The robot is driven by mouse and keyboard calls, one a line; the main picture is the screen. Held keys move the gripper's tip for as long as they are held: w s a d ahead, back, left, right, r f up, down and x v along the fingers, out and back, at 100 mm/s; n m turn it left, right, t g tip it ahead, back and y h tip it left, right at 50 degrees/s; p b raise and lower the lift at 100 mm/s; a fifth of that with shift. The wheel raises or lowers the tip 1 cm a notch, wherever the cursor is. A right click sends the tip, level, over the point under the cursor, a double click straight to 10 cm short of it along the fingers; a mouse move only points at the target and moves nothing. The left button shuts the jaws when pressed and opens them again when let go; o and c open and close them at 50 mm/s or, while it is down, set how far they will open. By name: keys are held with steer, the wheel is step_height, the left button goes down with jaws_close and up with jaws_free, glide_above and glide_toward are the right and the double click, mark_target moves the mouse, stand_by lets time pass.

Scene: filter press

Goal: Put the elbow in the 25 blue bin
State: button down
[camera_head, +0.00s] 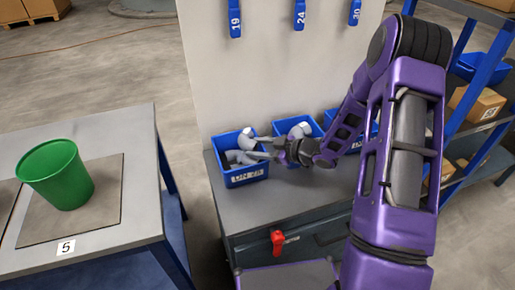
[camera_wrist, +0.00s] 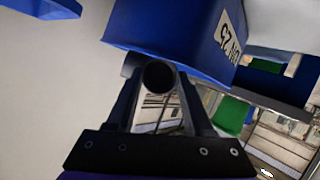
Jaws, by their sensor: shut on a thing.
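My gripper (camera_wrist: 158,95) is shut on a grey elbow, whose round open end (camera_wrist: 158,76) faces the wrist camera between the fingers. In the wrist view, the blue bin (camera_wrist: 170,25) marked 25 is just beyond the elbow, its label turned sideways. In the head view, my gripper (camera_head: 270,150) is at the right edge of the leftmost blue bin (camera_head: 243,178), whose label is too small to read surely. Grey fittings show in that bin. The held elbow is hard to tell from them there, and whether it touches the bin is unclear.
More blue bins stand to the right, including one with grey fittings (camera_head: 300,118), partly behind my arm. They stand on a grey cabinet (camera_head: 270,205) with a red handle (camera_head: 278,241). A green bucket (camera_head: 57,175) is on the left table. Blue numbered tags hang on the panel behind.

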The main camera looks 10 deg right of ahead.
steer(key=shift+r, duration=0.1)
steer(key=shift+f+b, duration=0.5)
steer(key=shift+f, duration=0.15)
steer(key=shift+c, duration=1.4)
jaws_free()
steer(key=shift+r, duration=0.15)
